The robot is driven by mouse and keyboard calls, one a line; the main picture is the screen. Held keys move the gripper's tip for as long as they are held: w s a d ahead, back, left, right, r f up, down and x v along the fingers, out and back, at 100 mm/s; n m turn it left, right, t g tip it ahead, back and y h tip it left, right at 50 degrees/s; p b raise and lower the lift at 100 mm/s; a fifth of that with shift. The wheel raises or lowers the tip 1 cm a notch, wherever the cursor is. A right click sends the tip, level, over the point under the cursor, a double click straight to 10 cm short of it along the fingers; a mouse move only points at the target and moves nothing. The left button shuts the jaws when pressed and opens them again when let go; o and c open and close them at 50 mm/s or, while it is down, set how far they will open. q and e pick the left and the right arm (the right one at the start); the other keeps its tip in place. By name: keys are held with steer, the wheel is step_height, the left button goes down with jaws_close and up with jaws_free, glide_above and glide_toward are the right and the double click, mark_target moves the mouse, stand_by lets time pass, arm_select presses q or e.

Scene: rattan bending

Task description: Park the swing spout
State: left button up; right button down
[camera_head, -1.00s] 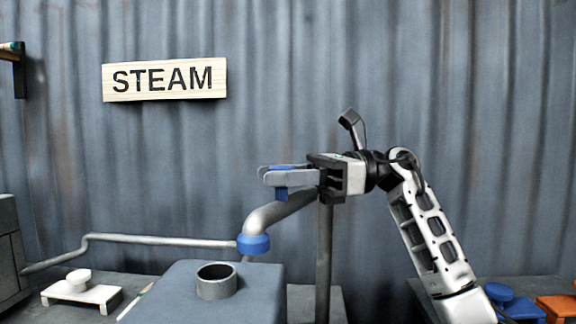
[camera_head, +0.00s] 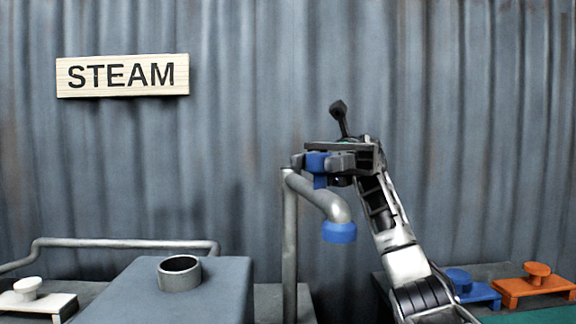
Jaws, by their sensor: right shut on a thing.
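The swing spout (camera_head: 320,195) is a grey bent pipe on top of an upright post (camera_head: 290,245). Its blue outlet end (camera_head: 339,232) points down, to the right of the post and clear of the grey box. My right gripper (camera_head: 318,161) is shut on a blue handle (camera_head: 319,180) at the top of the spout. The gripper's fingers partly hide the handle. My left gripper is out of view.
A grey box (camera_head: 190,305) with a round open collar (camera_head: 180,273) stands left of the post. A blue stand (camera_head: 478,290) and an orange stand (camera_head: 530,287) are at right, a white one (camera_head: 35,302) at left. A pipe (camera_head: 130,243) runs along the wall.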

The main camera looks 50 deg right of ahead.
steer(key=shift+d, duration=0.1)
stand_by(0.3)
steer(key=c, duration=1)
jaws_free()
steer(key=shift+o, duration=0.2)
step_height(320, 180, up, 3)
steer(key=shift+f+p, duration=0.15)
steer(key=shift+p, duration=0.3)
steer(key=s+a+r, duration=0.9)
steer(key=a+r, duration=0.1)
steer(key=shift+a+r+b, duration=0.15)
steer(key=shift+a+b, duration=0.15)
steer(key=shift+a, duration=0.1)
